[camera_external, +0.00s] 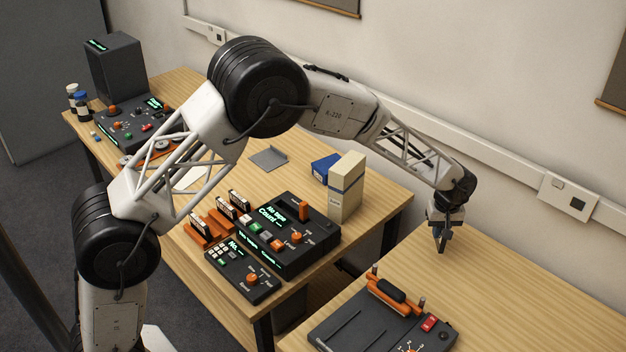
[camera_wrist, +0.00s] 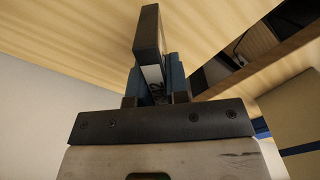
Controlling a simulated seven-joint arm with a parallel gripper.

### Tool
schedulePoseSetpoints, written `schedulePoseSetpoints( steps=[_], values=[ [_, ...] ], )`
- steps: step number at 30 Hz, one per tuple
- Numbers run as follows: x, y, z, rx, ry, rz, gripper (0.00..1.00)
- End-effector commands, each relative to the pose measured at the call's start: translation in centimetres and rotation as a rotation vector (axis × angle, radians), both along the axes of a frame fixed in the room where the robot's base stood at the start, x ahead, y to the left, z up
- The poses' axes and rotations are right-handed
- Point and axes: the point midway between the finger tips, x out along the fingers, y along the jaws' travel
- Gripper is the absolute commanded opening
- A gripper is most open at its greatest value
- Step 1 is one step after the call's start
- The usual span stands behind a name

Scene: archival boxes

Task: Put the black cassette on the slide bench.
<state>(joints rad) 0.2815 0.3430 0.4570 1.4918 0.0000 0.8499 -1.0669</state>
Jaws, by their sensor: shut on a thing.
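My gripper (camera_external: 441,226) hangs over the back left part of the right-hand table, jaws pointing down. In the wrist view my gripper (camera_wrist: 158,90) is shut on a black cassette (camera_wrist: 147,32) with a white label. The cassette stands out beyond the fingers, and its lower part is hidden between them. In the outside view the black cassette (camera_external: 442,243) is a small dark shape under the jaws; I cannot tell its exact height above the wood. No label shows which surface is the slide bench; the right-hand table (camera_external: 510,290) is the one below my gripper.
A dark device (camera_external: 340,325) with an orange handle sits at the right-hand table's front. The left table holds a cream box (camera_external: 346,190), a blue box (camera_external: 322,167), a black console (camera_external: 285,235) and orange racks with cassettes (camera_external: 238,203). A gap separates the tables. The right-hand table's right side is clear.

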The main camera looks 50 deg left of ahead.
Motion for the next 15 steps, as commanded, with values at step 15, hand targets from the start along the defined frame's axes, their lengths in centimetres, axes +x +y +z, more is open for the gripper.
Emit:
schedulePoseSetpoints(
  steps=[15],
  values=[
    [4.4, -1.2, -0.4, 0.0, 0.0, 0.0, 0.0]
  ],
)
